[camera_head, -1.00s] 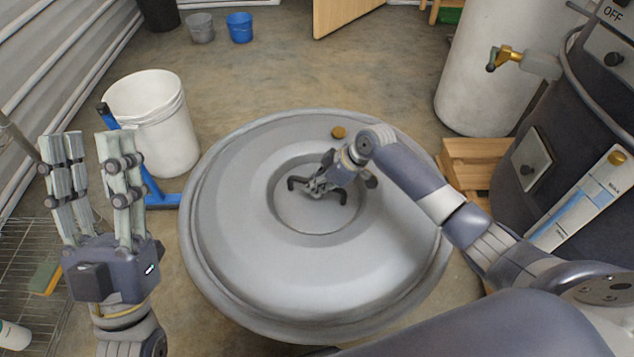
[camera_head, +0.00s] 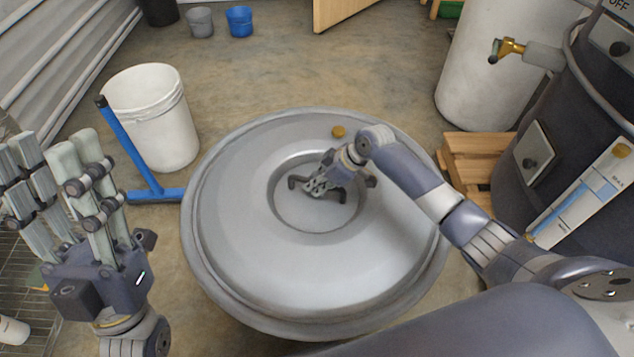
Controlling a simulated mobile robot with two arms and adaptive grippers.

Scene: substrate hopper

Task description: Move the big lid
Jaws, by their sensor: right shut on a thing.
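The big lid (camera_head: 255,265) is a large round grey disc with a recessed centre and a dark handle in it. It fills the middle of the head view, and a small brass knob (camera_head: 338,132) sits near its far rim. My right gripper (camera_head: 318,188) reaches in from the right and is shut on the lid's handle in the recess; the fingers hide part of the handle. My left gripper (camera_head: 50,165) is at the left, apart from the lid, with its fingers spread open and pointing up, empty.
A white bucket (camera_head: 155,120) and a blue-handled squeegee (camera_head: 130,150) stand left of the lid. A wire rack (camera_head: 35,310) is at lower left. At right are a wooden pallet (camera_head: 475,150), a white tank (camera_head: 485,80) and a dark vessel (camera_head: 580,110).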

